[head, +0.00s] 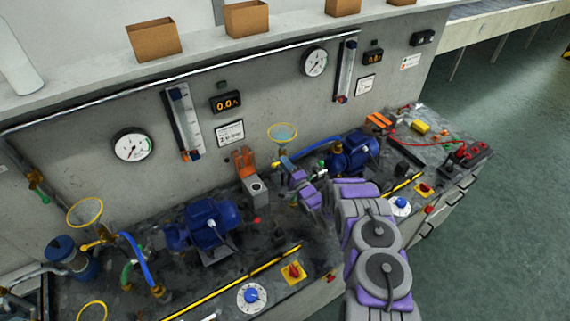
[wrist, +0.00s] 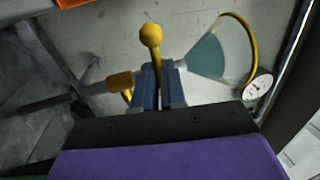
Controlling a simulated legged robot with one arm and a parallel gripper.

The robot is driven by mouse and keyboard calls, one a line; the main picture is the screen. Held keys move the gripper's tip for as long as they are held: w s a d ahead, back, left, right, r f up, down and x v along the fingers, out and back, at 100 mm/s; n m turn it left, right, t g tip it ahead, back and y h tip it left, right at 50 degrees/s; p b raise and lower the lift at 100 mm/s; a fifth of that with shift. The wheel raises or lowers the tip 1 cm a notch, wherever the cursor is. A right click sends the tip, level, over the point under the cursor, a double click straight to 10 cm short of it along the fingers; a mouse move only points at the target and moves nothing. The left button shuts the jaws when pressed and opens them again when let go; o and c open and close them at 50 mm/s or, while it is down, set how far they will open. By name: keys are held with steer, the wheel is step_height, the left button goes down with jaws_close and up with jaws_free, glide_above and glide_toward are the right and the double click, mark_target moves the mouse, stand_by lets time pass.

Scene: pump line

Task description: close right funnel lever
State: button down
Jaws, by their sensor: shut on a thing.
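The right funnel (head: 283,132), with a yellow rim, stands by the wall in the head view. It also shows at the upper right of the wrist view (wrist: 212,58), tilted in the picture. Its yellow lever (wrist: 151,36) ends in a round knob that sticks out past the jaws. My gripper (wrist: 157,78) is shut on the lever just below the knob. In the head view my gripper (head: 287,168) is just below the funnel, and the arm mostly hides the lever there. The valve body behind the jaws is partly hidden.
A blue pump (head: 356,150) stands right of the funnel, with a blue hose between. An orange and grey block (head: 250,178) is close on the left. Another blue pump (head: 212,222) and the left funnel (head: 85,212) are further left. The floor at right is clear.

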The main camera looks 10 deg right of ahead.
steer(key=shift+d, duration=0.15)
steer(key=c, duration=1.2)
jaws_free()
steer(key=shift+w+f, duration=0.1)
steer(key=shift+f, duration=0.05)
steer(key=v, duration=1.7)
steer(key=shift+s+d, duration=0.2)
steer(key=shift+d, duration=0.05)
steer(key=shift+w, duration=0.15)
